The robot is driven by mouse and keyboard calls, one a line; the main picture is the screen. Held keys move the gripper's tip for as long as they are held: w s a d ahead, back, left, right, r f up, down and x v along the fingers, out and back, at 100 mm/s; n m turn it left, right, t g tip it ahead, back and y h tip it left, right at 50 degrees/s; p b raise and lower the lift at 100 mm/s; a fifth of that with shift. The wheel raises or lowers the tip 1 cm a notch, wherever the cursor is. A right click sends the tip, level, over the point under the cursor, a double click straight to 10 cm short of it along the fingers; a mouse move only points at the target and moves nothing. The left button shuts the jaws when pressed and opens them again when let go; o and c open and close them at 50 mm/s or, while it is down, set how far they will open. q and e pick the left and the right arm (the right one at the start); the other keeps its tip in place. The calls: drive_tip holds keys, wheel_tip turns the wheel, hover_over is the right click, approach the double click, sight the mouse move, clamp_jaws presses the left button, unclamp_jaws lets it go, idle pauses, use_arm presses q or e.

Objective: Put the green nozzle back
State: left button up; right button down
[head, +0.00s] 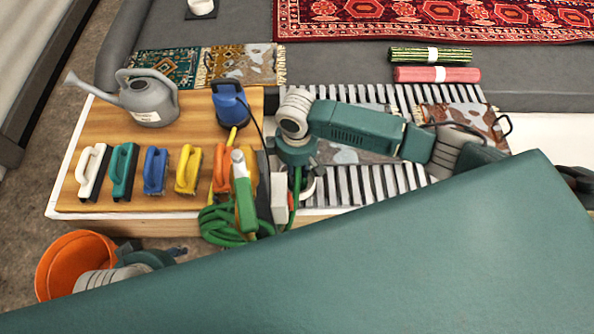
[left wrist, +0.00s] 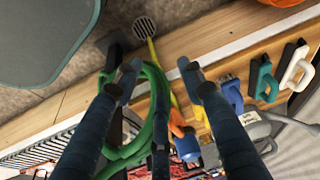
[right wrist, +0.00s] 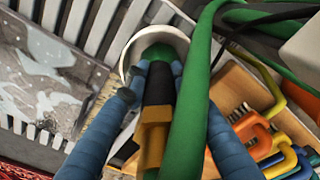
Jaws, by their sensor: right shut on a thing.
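The green nozzle (right wrist: 158,90) has a green end, a black body and an orange-yellow collar. My right gripper (right wrist: 153,82) is shut on it, with fingers on both sides. A white ring-shaped holder (right wrist: 130,62) shows around the green end; I cannot tell whether the nozzle is in it or just above it. In the head view, my right gripper (head: 300,170) hides the nozzle, and part of the white holder (head: 309,188) shows beside it. A green hose (right wrist: 190,120) runs past the nozzle. My left gripper (left wrist: 160,68) is open and empty near the table's front edge.
A coiled green hose (head: 222,222) and an upright green piece with a pale top (head: 244,205) are at the table's front. Several coloured brushes (head: 155,172), a watering can (head: 150,100) and a blue pump-like thing (head: 229,105) are close by. An orange bucket (head: 68,262) stands front left.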

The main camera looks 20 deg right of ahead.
drive_tip(key=c, duration=1.4)
unclamp_jaws()
drive_tip(key=shift+c, duration=0.2)
wheel_tip(320, 180, up, 5)
drive_tip(key=shift+p, duration=0.9)
wheel_tip(320, 180, up, 6)
drive_tip(key=shift+r+p, duration=0.25)
drive_tip(key=shift+p, duration=0.7)
drive_tip(key=shift+r, duration=0.35)
use_arm(q)
drive_tip(key=s+x, duration=0.1)
drive_tip(key=x, duration=0.6)
drive_tip(key=shift+f+g, duration=0.3)
drive_tip(key=shift+f, duration=0.15)
drive_tip(key=shift+w+d, duration=0.1)
drive_tip(key=shift+d, duration=0.15)
